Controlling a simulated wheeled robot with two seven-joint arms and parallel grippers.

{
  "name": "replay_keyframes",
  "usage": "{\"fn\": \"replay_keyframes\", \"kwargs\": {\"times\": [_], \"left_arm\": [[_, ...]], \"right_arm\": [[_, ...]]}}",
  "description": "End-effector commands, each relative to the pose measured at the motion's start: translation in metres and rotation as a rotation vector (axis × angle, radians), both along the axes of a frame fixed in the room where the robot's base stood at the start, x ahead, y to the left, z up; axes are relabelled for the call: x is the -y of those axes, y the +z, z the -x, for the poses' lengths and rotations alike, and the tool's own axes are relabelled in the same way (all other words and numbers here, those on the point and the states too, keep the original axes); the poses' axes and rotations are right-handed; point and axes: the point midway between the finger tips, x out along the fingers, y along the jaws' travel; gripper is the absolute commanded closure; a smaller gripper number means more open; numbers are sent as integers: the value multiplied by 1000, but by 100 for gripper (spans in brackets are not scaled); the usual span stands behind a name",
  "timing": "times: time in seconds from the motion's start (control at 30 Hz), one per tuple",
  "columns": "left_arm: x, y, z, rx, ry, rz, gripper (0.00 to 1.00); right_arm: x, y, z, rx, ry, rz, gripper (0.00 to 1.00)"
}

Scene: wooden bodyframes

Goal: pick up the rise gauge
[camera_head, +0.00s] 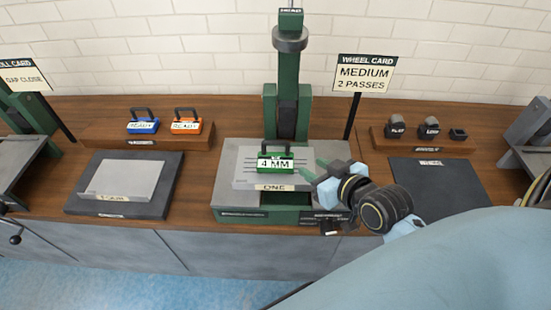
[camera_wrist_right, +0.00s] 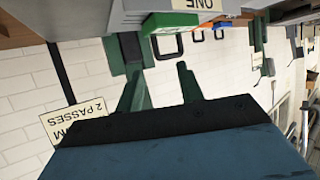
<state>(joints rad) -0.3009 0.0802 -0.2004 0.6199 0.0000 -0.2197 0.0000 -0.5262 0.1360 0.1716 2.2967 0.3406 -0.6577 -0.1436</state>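A green block with a dark handle and a "4 MM" label (camera_head: 276,163), which I take to be the rise gauge, stands on the grey plate marked "ONE" (camera_head: 240,182) at the green press. It also shows in the right wrist view (camera_wrist_right: 168,22), upside down, beyond the fingertips. My right gripper (camera_head: 314,168) is just right of the block, apart from it. Its two green fingers stand apart and empty in the right wrist view (camera_wrist_right: 162,68). My left gripper is not in view.
The press column (camera_head: 288,95) rises behind the block. A "MEDIUM 2 PASSES" sign (camera_head: 362,74) stands behind right. A blue (camera_head: 143,126) and an orange handled block (camera_head: 186,126) sit on a wooden rack, back left. A dark mat (camera_head: 425,185) lies right.

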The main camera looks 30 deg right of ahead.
Motion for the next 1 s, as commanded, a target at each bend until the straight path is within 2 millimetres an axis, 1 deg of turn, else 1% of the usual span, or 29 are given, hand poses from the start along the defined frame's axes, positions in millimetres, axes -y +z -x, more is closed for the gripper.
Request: {"fn": "replay_keyframes", "kwargs": {"times": [0.07, 0.17, 0.4, 0.5, 0.73, 1.0], "left_arm": [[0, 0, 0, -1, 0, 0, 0], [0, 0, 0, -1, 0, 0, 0], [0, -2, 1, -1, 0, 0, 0], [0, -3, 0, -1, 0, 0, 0], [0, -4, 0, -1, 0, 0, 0], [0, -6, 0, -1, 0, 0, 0]], "right_arm": [[6, 4, -6, 34, -12, -2, 62], [7, 2, -17, 50, -16, -3, 62], [5, -15, -58, 48, -15, -3, 62], [5, -21, -71, 46, -16, -3, 62], [4, -28, -85, 44, -14, -2, 62], [4, -43, -119, 45, -14, -5, 62]]}}
